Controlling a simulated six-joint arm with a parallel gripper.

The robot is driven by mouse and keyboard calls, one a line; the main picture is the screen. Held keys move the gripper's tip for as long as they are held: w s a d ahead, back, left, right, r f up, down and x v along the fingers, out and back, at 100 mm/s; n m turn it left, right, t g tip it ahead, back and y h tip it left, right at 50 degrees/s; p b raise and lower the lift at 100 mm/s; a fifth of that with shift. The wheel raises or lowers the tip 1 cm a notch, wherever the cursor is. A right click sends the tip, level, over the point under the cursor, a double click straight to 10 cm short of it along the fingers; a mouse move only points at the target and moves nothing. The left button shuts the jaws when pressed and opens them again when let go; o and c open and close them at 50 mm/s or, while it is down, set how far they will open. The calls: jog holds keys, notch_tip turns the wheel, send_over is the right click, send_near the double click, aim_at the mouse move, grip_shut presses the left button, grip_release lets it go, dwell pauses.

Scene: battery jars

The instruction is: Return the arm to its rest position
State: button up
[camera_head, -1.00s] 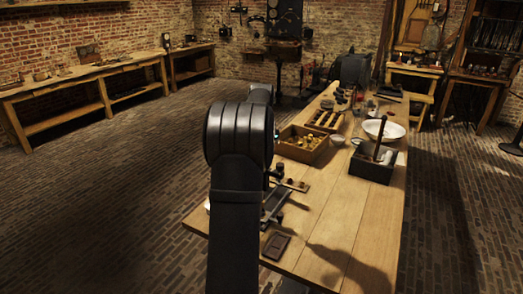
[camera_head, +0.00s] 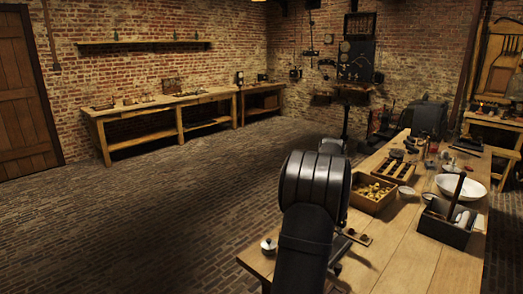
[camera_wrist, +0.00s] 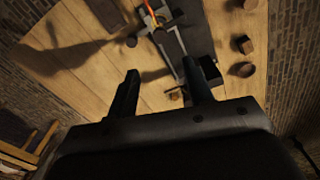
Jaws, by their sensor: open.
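My gripper (camera_wrist: 160,75) is open and empty in the wrist view, with its two dark fingers apart above the wooden table (camera_wrist: 75,62). Nothing is between the fingertips. In the head view my dark arm rises from the bottom, right of centre, over the near end of the table (camera_head: 400,262). The gripper itself is hidden there behind the arm. A dark stand or tray (camera_wrist: 172,42) with an orange piece (camera_wrist: 178,15) lies beyond the fingers in the wrist view.
A wooden box of yellowish pieces (camera_head: 373,188), a slotted rack (camera_head: 394,170), a white bowl (camera_head: 461,187) and a dark open box (camera_head: 436,226) stand on the table. A small metal-lidded pot (camera_head: 268,246) sits at its left edge. The brick floor (camera_head: 150,230) to the left is clear.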

notch_tip(320, 180, down, 12)
jog(key=shift+f, duration=0.2)
dwell(0.4)
notch_tip(320, 180, up, 17)
notch_tip(320, 180, down, 16)
jog(key=shift+f, duration=0.6)
jog(key=n, duration=0.3)
jog(key=shift+r, duration=0.1)
jog(key=n, duration=0.9)
jog(key=shift+n, duration=2)
